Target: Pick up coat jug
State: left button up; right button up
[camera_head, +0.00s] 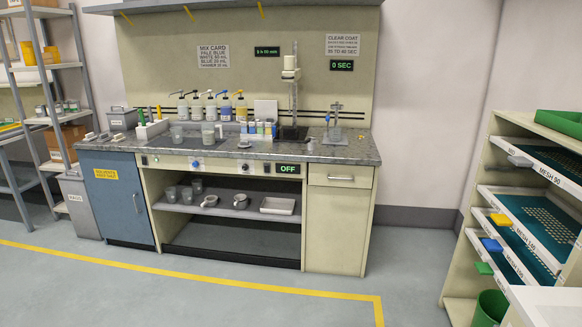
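No jug in view carries a label I can read, so I cannot tell which one is the coat jug. Two small grey jug-like vessels stand on the open shelf under the bench: a left vessel (209,201) and a right vessel (240,201). A translucent beaker (208,131) stands on the bench top. A "CLEAR COAT" sign (342,45) hangs on the back panel at the right. Neither of my grippers shows in this view.
The workbench (340,157) stands against the wall, with pump bottles and a stirrer stand on top. Grey cups and a tray (278,205) share the lower shelf. A screen rack (505,160) stands at right, metal shelving (45,72) at left. The floor in front is clear.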

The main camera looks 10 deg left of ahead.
aim_at(209, 136)
jog(key=i, duration=2.3)
jog(key=j+u, duration=0.05)
jog(key=j, duration=0.05)
